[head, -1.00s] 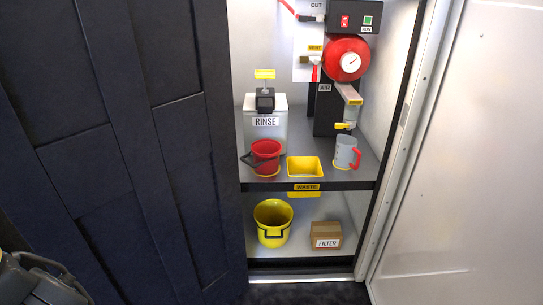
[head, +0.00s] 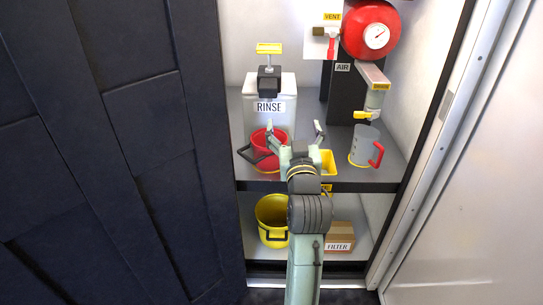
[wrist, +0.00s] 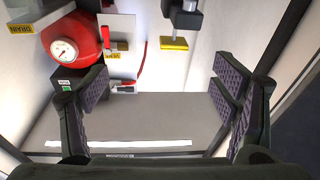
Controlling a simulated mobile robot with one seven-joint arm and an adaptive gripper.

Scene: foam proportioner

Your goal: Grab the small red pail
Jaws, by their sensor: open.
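The small red pail (head: 264,157) stands on the upper shelf in the head view, in front of the RINSE container. Its dark handle hangs out to the left. My gripper (head: 294,134) is open, with its fingers spread toward the back of the cabinet. Its left finger overlaps the right part of the pail in the picture; I cannot tell whether they touch. The pail is not between the fingers. In the wrist view my gripper (wrist: 162,84) has its pads wide apart with nothing between them, and the pail does not show there.
A yellow tray (head: 328,163) is partly hidden behind my gripper. A grey jug with a red handle (head: 362,148) stands at the right of the shelf. The RINSE container (head: 286,92) is behind the pail. A yellow bucket (head: 271,212) and FILTER box (head: 340,238) are below.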

